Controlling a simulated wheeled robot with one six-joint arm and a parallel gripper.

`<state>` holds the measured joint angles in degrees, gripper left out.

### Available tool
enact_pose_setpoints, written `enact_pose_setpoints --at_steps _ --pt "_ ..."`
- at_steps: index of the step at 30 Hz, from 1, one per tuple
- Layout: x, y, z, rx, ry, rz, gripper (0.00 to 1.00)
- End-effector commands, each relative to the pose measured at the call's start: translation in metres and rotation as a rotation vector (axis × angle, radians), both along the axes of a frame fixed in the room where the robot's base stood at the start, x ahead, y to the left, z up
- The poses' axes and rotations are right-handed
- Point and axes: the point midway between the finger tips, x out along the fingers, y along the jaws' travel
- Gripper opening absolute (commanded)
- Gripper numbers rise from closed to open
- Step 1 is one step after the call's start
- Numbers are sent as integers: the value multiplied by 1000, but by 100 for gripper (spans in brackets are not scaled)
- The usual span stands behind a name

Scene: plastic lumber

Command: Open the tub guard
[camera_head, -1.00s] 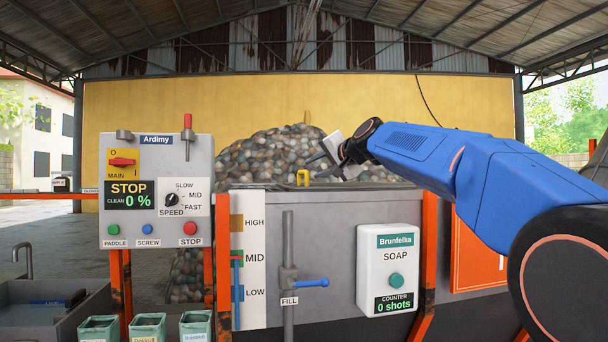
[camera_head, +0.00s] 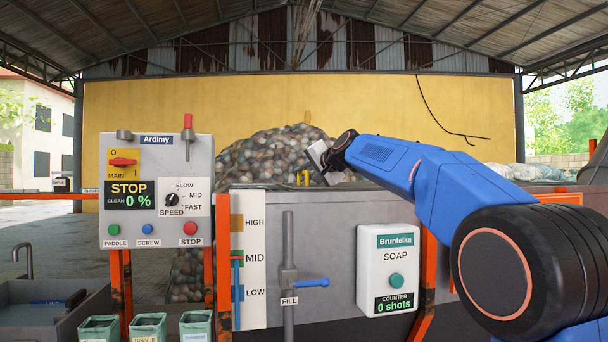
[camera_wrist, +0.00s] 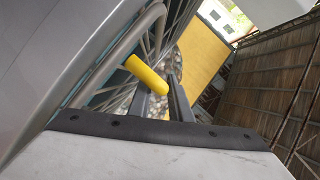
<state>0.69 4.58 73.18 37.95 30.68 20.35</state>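The tub guard shows in the wrist view as a grey tube frame with thin parallel bars (camera_wrist: 176,32). Its yellow handle (camera_wrist: 147,75) is a short round grip; in the head view it is a small yellow piece (camera_head: 303,178) at the tub's top edge. My gripper (camera_wrist: 163,100) is close to the handle, with its two dark fingers apart. The handle crosses in front of the left finger and its end lies near the right one; I cannot tell whether they touch. In the head view my gripper (camera_head: 316,160) is just above and right of the handle, its fingers partly hidden.
The grey tub (camera_head: 340,212) stands in front, with a soap box (camera_head: 389,270), a fill valve lever (camera_head: 312,283) and a level scale on its face. A control panel (camera_head: 156,190) stands left. A stone-coloured heap (camera_head: 265,153) lies behind the tub.

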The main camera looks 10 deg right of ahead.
Motion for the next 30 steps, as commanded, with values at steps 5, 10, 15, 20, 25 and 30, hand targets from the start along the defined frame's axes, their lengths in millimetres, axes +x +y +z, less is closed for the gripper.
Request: enact_pose_setpoints --at_steps 5,10,15,20,25,30 --pt "0 0 0 0 0 0 0" --pt "0 -3 0 1 0 0 0" --pt "0 -21 0 1 1 -3 0" --pt "0 -55 -1 0 1 -6 0" --pt "1 -104 -1 1 2 -7 0" --pt "0 -157 -1 0 2 -6 0"
